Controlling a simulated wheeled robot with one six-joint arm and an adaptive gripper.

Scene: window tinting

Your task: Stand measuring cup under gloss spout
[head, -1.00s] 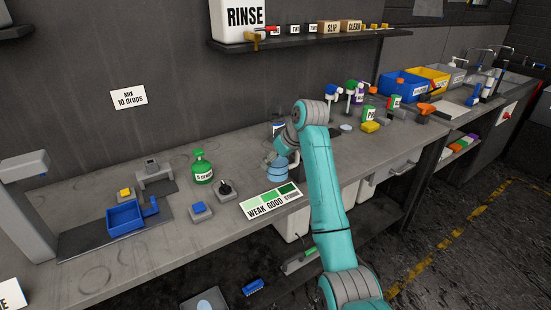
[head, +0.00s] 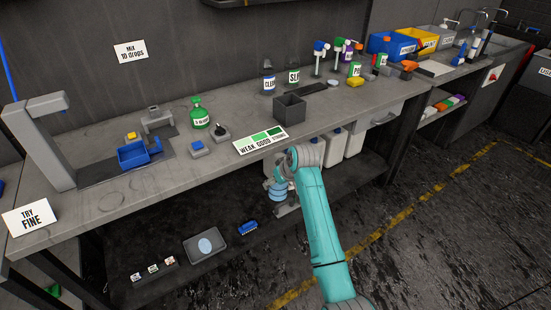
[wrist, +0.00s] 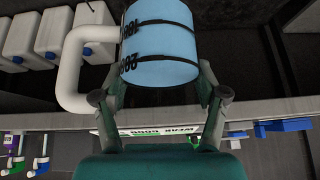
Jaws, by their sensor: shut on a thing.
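The measuring cup (wrist: 160,45) is light blue with dark number markings and a white handle (wrist: 72,70). It fills the top middle of the wrist view, which looks upside down, so the cup appears about upright. My gripper (wrist: 160,82) is shut on the cup, one finger on each side, and holds it off any surface. In the head view my arm reaches to just in front of the bench edge, below the colour strip; its wrist hides most of the gripper and cup. I cannot make out a gloss label or spout in either view.
The bench (head: 85,208) carries a colour strip (head: 262,141), a dark grey box (head: 290,107), a green bottle (head: 200,114) and a blue tray (head: 133,155). White jugs (head: 355,141) stand beneath it. A grey tray (head: 205,244) lies on the lower shelf. Open floor is at the right.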

